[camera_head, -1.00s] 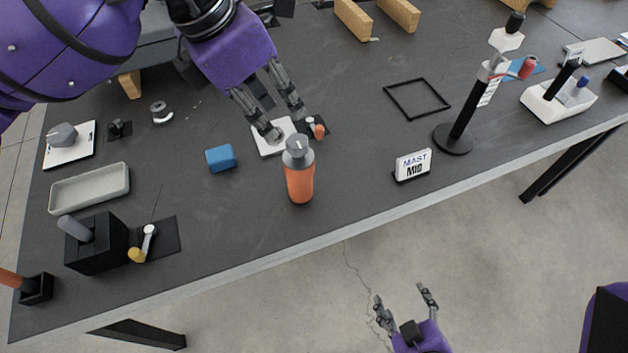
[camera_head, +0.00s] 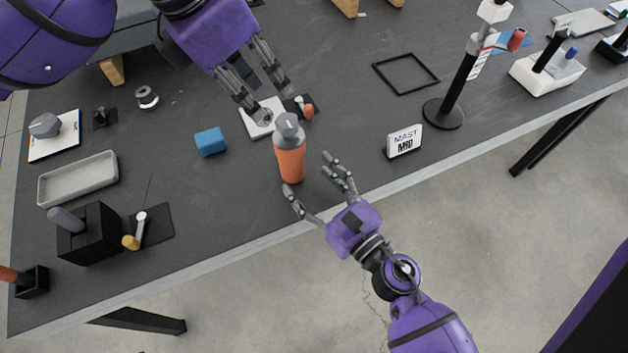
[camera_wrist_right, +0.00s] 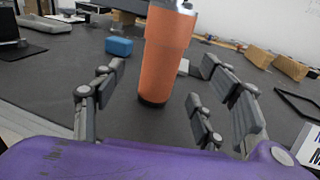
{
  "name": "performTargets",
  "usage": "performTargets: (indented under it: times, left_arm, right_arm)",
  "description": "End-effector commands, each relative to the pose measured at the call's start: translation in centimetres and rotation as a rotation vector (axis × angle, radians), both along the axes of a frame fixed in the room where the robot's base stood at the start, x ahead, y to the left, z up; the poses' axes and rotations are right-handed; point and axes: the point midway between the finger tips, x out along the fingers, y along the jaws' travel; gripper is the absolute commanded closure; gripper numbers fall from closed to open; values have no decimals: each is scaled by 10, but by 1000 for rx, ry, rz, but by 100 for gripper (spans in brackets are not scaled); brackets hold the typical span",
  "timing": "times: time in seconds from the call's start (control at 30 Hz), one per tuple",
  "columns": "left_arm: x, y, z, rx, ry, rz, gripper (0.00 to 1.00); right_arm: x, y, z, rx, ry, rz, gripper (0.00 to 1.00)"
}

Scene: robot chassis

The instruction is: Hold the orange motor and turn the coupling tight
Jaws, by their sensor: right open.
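The orange motor (camera_head: 291,164) stands upright on the table near its front edge, with the grey coupling (camera_head: 288,128) on its top. My right gripper (camera_head: 311,176) is open at the table's front edge, its fingers pointing at the motor. In the right wrist view, the motor (camera_wrist_right: 168,55) stands ahead between the spread fingers (camera_wrist_right: 155,85), which appear apart from it; its top is cut off there. My left gripper (camera_head: 277,106) is open, its fingers pointing down just behind the coupling, seemingly holding nothing. Whether it touches the coupling cannot be told.
A blue block (camera_head: 210,141) lies left of the motor. A white plate (camera_head: 256,129) lies behind it, under my left fingers. A MAST MID sign (camera_head: 404,141) and a black post stand (camera_head: 443,114) are to the right. A grey tray (camera_head: 78,179) lies far left.

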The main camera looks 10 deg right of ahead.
Motion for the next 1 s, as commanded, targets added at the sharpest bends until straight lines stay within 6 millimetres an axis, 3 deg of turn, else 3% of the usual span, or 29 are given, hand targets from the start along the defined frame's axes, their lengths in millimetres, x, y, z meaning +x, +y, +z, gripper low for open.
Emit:
performTargets:
  times: [0.43, 0.87, 1.0]
  left_arm:
    - [0, 0, 0, 0, 0, 0, 69]
    - [0, 0, 0, 0, 0, 0, 69]
    - [0, 0, 0, 0, 0, 0, 69]
  right_arm:
    - [54, 32, 0, 1, 0, -1, 34]
    - [62, 37, 0, 3, 2, -2, 34]
    - [62, 37, 0, 3, 2, -2, 52]
